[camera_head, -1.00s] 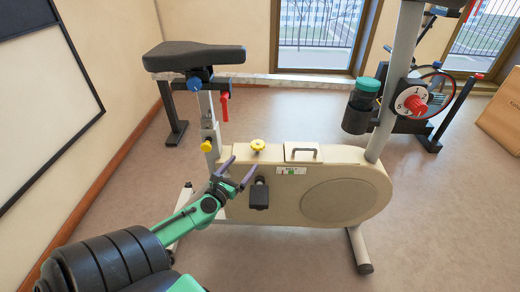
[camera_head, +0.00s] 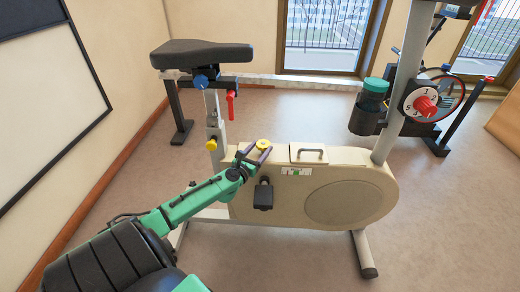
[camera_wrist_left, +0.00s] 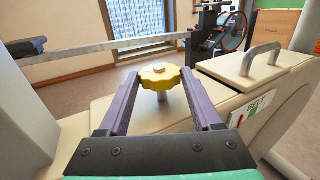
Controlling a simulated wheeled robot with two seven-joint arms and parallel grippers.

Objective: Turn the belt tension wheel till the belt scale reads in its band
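The yellow belt tension wheel (camera_head: 263,145) stands on a short stem on top of the beige bike housing (camera_head: 350,197). My left gripper (camera_head: 256,152) is at the wheel, open. In the left wrist view the wheel (camera_wrist_left: 160,78) shows between and just beyond the purple fingertips, with no clear grip on it. The belt scale (camera_head: 296,171) is a small white label with a green patch on the housing side. In the left wrist view the scale (camera_wrist_left: 257,108) shows part of its green and red marks at a slant; its reading is too small to tell. My right gripper is not in view.
A handled lid (camera_head: 308,152) lies right of the wheel. The saddle (camera_head: 203,55) and its post with a yellow knob (camera_head: 211,145) stand to the left. A black pedal (camera_head: 263,196) sticks out below.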

